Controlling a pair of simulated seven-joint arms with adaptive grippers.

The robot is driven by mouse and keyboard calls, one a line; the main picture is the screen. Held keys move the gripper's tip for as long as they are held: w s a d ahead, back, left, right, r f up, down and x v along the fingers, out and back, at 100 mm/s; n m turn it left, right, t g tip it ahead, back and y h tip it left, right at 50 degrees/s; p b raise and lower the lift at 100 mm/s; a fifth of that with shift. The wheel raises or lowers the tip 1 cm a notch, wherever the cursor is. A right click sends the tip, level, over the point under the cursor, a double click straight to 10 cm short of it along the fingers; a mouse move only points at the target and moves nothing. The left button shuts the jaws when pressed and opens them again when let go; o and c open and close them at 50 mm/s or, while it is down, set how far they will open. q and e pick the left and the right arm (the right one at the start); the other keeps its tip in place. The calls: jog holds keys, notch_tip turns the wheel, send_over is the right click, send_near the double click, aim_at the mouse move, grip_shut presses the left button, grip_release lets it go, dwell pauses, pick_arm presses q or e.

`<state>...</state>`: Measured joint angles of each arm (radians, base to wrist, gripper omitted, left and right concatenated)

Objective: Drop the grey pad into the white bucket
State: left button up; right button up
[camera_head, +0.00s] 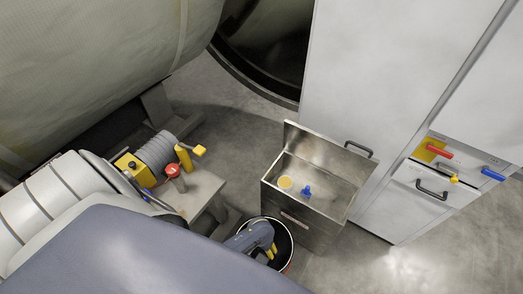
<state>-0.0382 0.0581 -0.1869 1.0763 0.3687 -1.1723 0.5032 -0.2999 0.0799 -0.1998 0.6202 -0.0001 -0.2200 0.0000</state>
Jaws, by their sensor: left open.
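The white bucket (291,241) stands on the floor at the lower middle of the head view. Its rim is pale and its inside looks dark. My left gripper (268,252), grey with yellow fingers, is over the bucket's opening, with its fingers pointing down into it. It is open, and nothing shows between its fingers. My arm covers the left side of the bucket. I cannot make out the grey pad, and the bottom of the bucket is hidden. My right gripper is not in view.
An open metal box (322,232) with a yellow disc (285,182) and a blue piece (306,191) is right of the bucket. A small bench (203,190) holds a ribbed grey roll (157,152). White cabinets (385,90) stand at right.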

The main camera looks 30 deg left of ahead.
pick_arm(q)
notch_tip(320, 180, up, 7)
dwell(0.8)
